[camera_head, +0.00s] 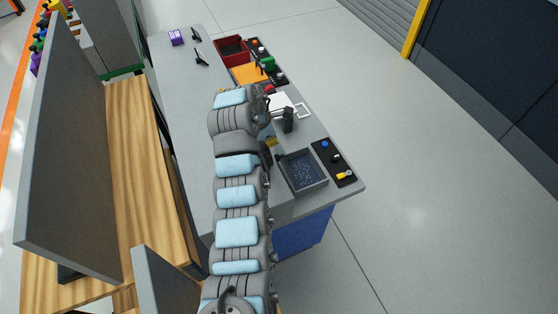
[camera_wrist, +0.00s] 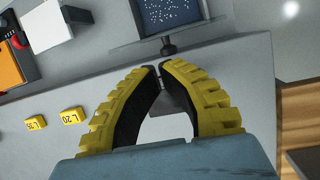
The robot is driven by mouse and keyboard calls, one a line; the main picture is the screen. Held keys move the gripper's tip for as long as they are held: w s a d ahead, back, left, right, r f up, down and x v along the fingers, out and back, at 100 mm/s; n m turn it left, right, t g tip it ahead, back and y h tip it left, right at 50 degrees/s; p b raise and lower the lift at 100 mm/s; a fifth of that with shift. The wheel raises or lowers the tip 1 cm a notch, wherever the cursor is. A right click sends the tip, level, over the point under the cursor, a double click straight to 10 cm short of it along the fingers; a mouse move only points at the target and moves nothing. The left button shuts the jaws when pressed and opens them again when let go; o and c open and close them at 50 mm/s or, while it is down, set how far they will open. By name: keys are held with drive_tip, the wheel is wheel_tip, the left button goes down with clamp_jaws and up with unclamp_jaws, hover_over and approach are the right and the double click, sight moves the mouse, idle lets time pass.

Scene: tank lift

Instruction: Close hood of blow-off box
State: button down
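The blow-off box appears as an open grey box with a dark, speckled inside (camera_head: 303,172) at the near right of the workbench. It also shows at the top of the wrist view (camera_wrist: 172,14). A thin grey plate (camera_wrist: 212,32) runs along its near side, with a black knob (camera_wrist: 168,47); this may be the hood, but I cannot tell its angle. My gripper (camera_wrist: 160,69) has yellow-backed fingers with tips nearly together, just short of the knob. I see nothing held between them. In the head view my gripper (camera_head: 270,142) is small and partly hidden by my arm.
A panel with blue, black and yellow knobs (camera_head: 334,162) lies right of the box. A white plate with a handle (camera_head: 285,104), an orange tray (camera_head: 250,74) and a red bin (camera_head: 232,49) stand farther back. Yellow number tags (camera_wrist: 71,116) lie on the bench. Grey partitions stand left.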

sight(279, 158)
drive_tip(key=shift+n+g, duration=0.3)
drive_tip(key=shift+g, duration=0.3)
drive_tip(key=shift+s+p+x, duration=0.1)
drive_tip(key=shift+s+x, duration=0.25)
drive_tip(key=shift+x, duration=1.15)
drive_tip(key=shift+s+p+x, duration=0.1)
drive_tip(key=shift+s+x, duration=0.25)
drive_tip(key=shift+x, duration=1.15)
drive_tip(key=shift+s+p+x, duration=0.1)
drive_tip(key=shift+s+x, duration=0.25)
drive_tip(key=shift+x, duration=1.15)
drive_tip(key=shift+f, duration=0.2)
drive_tip(key=shift+r, duration=0.1)
